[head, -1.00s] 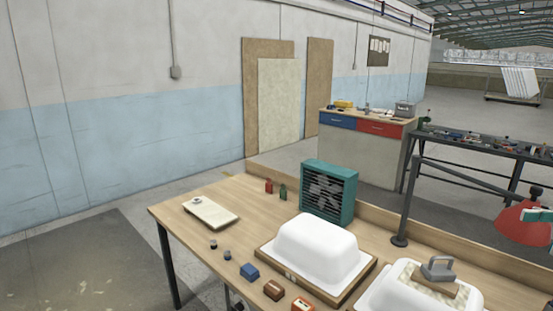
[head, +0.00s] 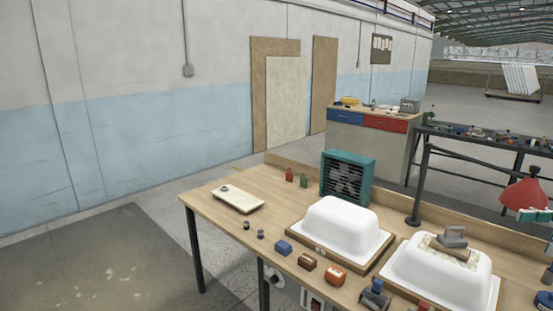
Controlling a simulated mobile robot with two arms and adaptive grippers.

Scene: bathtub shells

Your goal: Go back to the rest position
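Neither of my grippers shows in the head view. A wooden workbench (head: 222,212) stands at the lower right. A white bathtub shell (head: 340,225) lies upside down on a wooden board on it. A second white shell (head: 440,278) lies to its right, with a beige patch (head: 455,253) and a grey-handled tool (head: 455,237) on top. Nothing of my arms is in view, so where they are cannot be told.
A teal fan box (head: 347,176) stands at the bench's back. A pale board (head: 238,200) and several small tools and blocks lie along the left and front. A red lamp (head: 524,195) hangs at the right. The floor (head: 110,265) left of the bench is clear.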

